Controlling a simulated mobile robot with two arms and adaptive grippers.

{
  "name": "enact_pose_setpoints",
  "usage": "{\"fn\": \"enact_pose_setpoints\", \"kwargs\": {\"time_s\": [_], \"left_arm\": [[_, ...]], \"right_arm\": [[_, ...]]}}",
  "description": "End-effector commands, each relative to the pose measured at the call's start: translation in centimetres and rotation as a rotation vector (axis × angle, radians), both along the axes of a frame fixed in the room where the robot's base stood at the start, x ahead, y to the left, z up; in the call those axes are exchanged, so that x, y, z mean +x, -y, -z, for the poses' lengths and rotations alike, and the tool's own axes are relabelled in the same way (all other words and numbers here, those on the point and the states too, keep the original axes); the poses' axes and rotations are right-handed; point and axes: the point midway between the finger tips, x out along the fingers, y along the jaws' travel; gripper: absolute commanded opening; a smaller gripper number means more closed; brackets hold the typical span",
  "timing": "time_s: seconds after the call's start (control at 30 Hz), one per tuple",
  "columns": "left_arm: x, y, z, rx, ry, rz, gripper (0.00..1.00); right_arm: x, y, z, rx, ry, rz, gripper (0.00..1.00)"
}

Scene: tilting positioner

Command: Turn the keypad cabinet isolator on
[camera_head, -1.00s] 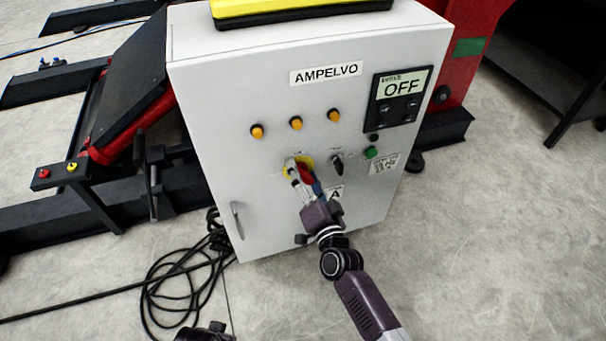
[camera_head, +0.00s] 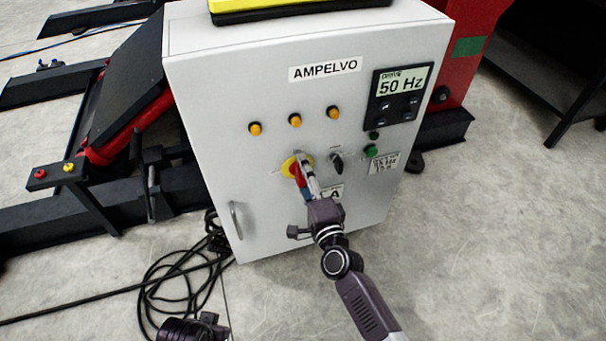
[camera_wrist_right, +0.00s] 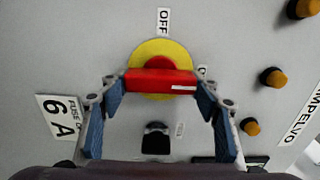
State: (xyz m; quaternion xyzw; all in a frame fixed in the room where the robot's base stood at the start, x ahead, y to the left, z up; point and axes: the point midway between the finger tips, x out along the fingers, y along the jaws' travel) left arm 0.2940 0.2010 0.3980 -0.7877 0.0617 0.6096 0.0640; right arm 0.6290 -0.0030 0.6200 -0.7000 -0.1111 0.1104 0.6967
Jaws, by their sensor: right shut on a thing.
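The isolator is a red handle (camera_wrist_right: 161,82) on a round yellow plate (camera_wrist_right: 160,53), on the front of the grey cabinet (camera_head: 215,110). In the head view the yellow plate (camera_head: 288,166) is partly hidden by my right gripper (camera_head: 305,178). In the right wrist view the blue fingers of my right gripper (camera_wrist_right: 161,94) stand at both ends of the red handle, shut on it. The handle lies crosswise there, its right end near a small, partly hidden label. The OFF label (camera_wrist_right: 163,21) is beyond the plate, off the handle's line. The cabinet display (camera_head: 402,88) reads 50 Hz.
Several orange buttons (camera_head: 295,121) sit above the isolator. A black selector knob (camera_head: 336,160) is close on its right, with a green button (camera_head: 371,151) further right. Black cables (camera_head: 180,285) lie on the floor at left. My left gripper's fingers do not show.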

Motion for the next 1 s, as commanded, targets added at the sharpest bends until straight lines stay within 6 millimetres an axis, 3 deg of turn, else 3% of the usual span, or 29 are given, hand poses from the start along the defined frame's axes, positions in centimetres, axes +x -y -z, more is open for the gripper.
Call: {"fn": "enact_pose_setpoints", "kwargs": {"time_s": [0.5,0.53,0.67,1.0], "left_arm": [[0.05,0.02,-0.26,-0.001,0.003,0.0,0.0],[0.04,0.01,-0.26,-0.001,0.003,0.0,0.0],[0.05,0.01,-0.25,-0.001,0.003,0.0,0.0],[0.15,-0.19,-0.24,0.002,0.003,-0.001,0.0]], "right_arm": [[-0.01,0.03,0.07,0.023,-0.009,0.001,0.33],[-0.01,0.03,0.07,0.023,-0.009,0.001,0.59],[-0.01,0.03,0.06,0.022,-0.008,0.001,0.74],[-0.21,0.08,0.07,0.02,-0.007,0.0,0.75]]}}
